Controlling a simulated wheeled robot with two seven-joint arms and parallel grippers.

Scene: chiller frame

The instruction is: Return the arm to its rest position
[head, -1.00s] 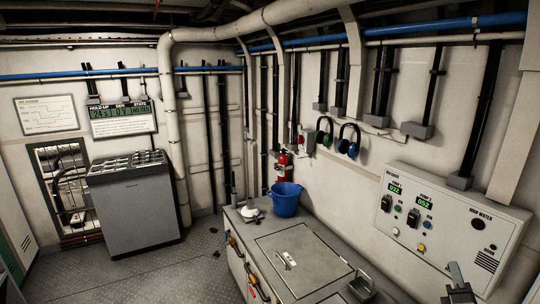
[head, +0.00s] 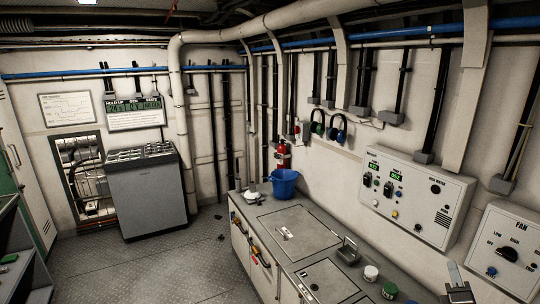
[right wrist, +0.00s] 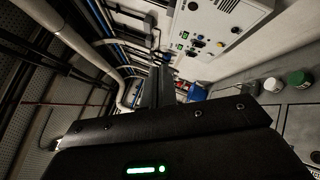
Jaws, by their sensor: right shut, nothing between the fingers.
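My right gripper (head: 458,289) shows at the lower right edge of the head view, in front of the wall and beside the counter's right end. Its fingers are together and it holds nothing. In the right wrist view its dark fingers (right wrist: 158,88) point away from the camera into open space, touching nothing. Most of the right arm is out of the head view. My left gripper is in neither view.
A grey counter (head: 262,212) runs along the right wall with a blue bucket (head: 284,184), a white jar (head: 371,272) and a green-lidded jar (head: 390,290). A control panel (head: 416,195) and a fan panel (head: 508,250) hang above. The floor (head: 150,262) at left is clear.

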